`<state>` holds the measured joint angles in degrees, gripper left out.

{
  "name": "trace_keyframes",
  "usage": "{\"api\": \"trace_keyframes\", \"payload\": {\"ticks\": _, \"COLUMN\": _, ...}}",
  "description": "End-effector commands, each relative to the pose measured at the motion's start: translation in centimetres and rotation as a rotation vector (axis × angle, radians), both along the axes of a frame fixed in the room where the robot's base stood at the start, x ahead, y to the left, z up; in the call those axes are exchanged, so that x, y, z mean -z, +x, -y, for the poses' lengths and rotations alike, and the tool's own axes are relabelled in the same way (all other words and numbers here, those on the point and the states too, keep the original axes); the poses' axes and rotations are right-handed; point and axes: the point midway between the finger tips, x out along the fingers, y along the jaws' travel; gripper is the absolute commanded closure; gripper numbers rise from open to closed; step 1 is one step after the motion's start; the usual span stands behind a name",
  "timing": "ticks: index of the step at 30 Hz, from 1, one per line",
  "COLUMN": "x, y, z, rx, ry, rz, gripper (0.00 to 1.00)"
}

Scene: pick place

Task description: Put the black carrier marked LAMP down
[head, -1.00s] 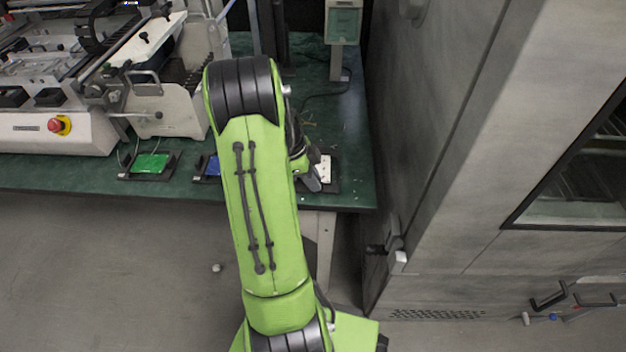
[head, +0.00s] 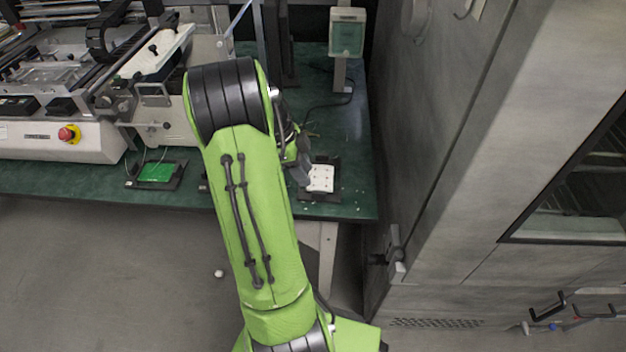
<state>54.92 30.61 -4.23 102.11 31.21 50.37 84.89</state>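A black carrier (head: 322,196) with a white dotted board in it lies flat on the green table, near its front right corner. I cannot read any LAMP marking on it. My gripper (head: 303,168) shows only as a grey part beside my green arm, at the left edge of this carrier. Its fingertips are hidden, so I cannot tell whether it is open, shut or touching the carrier. A second black carrier (head: 174,183) with a green board lies further left on the table.
A dark edge of another carrier (head: 203,186) shows just left of my arm, the rest hidden. A large machine (head: 60,137) with a red knob stands at the left. A grey cabinet wall (head: 430,150) rises close to the table's right edge. The table (head: 345,125) behind the white-board carrier is mostly clear.

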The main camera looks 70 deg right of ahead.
Motion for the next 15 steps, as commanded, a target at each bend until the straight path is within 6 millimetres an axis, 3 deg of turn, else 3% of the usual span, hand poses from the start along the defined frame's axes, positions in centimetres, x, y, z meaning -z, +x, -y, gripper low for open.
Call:
{"api": "trace_keyframes", "payload": {"ticks": 1, "x": -1.5, "y": 0.5, "z": -0.1, "rx": -0.001, "ry": -0.002, "rz": 0.001, "gripper": 0.6}}
{"api": "trace_keyframes", "payload": {"ticks": 6, "x": -3.5, "y": 1.3, "z": -0.3, "rx": 0.0, "ry": 0.0, "rz": 0.0, "gripper": 0.6}}
{"api": "trace_keyframes", "payload": {"ticks": 15, "x": -3.8, "y": 1.7, "z": -0.6, "rx": -0.017, "ry": 0.002, "rz": 0.003, "gripper": 0.6}}
